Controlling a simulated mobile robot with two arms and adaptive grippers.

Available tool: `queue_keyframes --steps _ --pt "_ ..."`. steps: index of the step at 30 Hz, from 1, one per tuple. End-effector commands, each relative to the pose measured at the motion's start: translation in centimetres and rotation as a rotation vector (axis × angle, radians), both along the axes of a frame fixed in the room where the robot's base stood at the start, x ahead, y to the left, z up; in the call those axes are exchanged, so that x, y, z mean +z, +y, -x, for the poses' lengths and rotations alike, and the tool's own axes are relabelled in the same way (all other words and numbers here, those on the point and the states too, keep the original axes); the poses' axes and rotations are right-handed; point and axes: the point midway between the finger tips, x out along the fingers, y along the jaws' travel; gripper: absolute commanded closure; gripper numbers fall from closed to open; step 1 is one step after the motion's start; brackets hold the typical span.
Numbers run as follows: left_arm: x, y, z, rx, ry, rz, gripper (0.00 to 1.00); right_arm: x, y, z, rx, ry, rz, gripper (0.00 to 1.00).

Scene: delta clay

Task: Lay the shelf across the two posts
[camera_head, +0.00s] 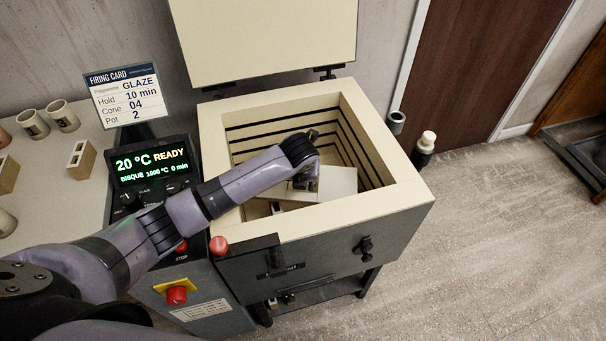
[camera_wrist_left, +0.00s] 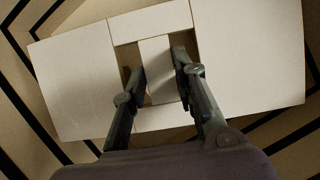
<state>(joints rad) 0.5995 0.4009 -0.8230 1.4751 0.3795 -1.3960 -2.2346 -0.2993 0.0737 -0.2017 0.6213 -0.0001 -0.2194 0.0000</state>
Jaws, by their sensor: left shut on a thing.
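The shelf (camera_head: 338,184) is a flat cream slab inside the open kiln (camera_head: 405,195), below the rim. The left wrist view shows the shelf (camera_wrist_left: 245,60) close up, with a narrow middle part between two wide flat panels. My left gripper (camera_wrist_left: 158,72) is shut on the shelf's pale middle bar, with one dark finger on each side. In the head view my left arm reaches into the kiln and hides part of the shelf. I cannot tell whether the shelf touches the posts.
The kiln's lid (camera_head: 262,35) stands open at the back. A control box (camera_head: 152,172) reading 20 °C READY is at the left, with a firing card (camera_head: 127,96) behind it. Cups (camera_head: 62,116) and notched blocks (camera_head: 80,160) stand on the left table.

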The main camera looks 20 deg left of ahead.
Motion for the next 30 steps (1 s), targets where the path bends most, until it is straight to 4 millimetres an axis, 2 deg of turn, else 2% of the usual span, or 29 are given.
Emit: queue_keyframes --steps 9,26,27,30 --pt "-3.6 -0.1 -0.1 0.001 -0.002 0.001 1.0 -0.5 0.0 0.0 0.001 0.0 0.001 0.6" --pt "-4.4 0.0 -0.1 0.0 -0.004 0.0 1.0 -0.5 -0.8 0.1 0.0 0.002 0.01 0.6" --pt "-4.7 0.0 0.1 0.0 0.003 -0.002 0.73 -0.6 -0.8 0.1 0.0 0.002 0.01 0.6" --pt "-4.7 0.0 0.1 -0.001 0.002 -0.001 0.66 -0.6 -0.8 0.1 0.0 0.002 0.01 0.6"
